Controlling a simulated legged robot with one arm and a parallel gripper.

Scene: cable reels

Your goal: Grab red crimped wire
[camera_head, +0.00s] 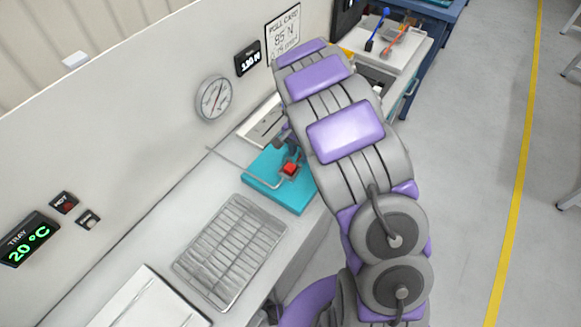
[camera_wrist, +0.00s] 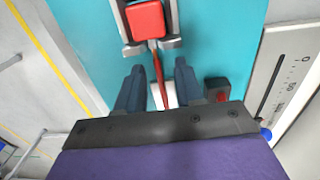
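A red wire (camera_wrist: 159,70) runs down from a red block (camera_wrist: 146,20) in the wrist view. The block sits in a grey metal fixture (camera_wrist: 126,28) on a teal plate (camera_wrist: 230,45). My gripper (camera_wrist: 156,72) is open, with one dark finger on each side of the wire. I see a gap between the wire and each finger. The wire's lower end is partly hidden by my gripper, near a white piece. In the head view the red block (camera_head: 290,169) shows on the teal plate (camera_head: 263,181), and my arm hides most of my gripper.
A metal wire rack (camera_head: 231,253) lies on the bench left of the teal plate. A wall with a round gauge (camera_head: 213,97) and displays runs behind. A white tray (camera_head: 408,48) at the back holds a blue-ended item and a red-orange item. The floor at right is open.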

